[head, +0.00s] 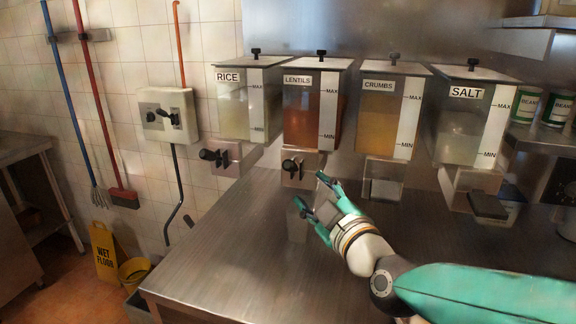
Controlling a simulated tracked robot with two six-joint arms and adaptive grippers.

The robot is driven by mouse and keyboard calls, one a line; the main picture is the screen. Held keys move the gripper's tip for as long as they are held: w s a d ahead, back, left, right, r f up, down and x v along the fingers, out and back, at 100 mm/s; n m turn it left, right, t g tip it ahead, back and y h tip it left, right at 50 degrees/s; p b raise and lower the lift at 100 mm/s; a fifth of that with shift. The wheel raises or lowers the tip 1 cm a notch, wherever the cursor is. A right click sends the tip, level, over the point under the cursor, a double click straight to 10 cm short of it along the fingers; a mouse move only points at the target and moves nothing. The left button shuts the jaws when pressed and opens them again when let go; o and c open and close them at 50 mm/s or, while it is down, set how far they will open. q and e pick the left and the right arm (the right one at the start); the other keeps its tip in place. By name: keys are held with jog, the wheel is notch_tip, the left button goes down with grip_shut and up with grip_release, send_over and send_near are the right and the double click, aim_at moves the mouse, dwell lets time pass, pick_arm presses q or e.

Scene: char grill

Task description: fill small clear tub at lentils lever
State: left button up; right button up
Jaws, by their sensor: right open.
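The lentils dispenser (313,110) hangs second from the left, with reddish-brown contents and a MAX/MIN strip. Its black lever (291,166) sits on the metal outlet block below. A small clear tub (297,222) stands upright on the metal counter below this outlet, partly hidden by my right gripper. Its contents are hard to make out. My right gripper (312,192) is open, its fingers just right of the tub and below the lever. I cannot tell whether a finger touches the tub. My left gripper is not in view.
Rice (234,108), crumbs (385,115) and salt (468,125) dispensers hang beside the lentils one. The steel counter (225,255) is clear at the front left. Green-labelled cans (557,108) stand on the right shelf. A yellow wet-floor sign (105,252) stands on the floor.

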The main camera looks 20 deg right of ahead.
aim_at(293, 170)
jog(key=w, duration=0.4)
jog(key=w+p, duration=0.1)
jog(key=w, duration=0.3)
jog(key=w+a+p, duration=0.1)
jog(key=w, duration=0.3)
grip_shut()
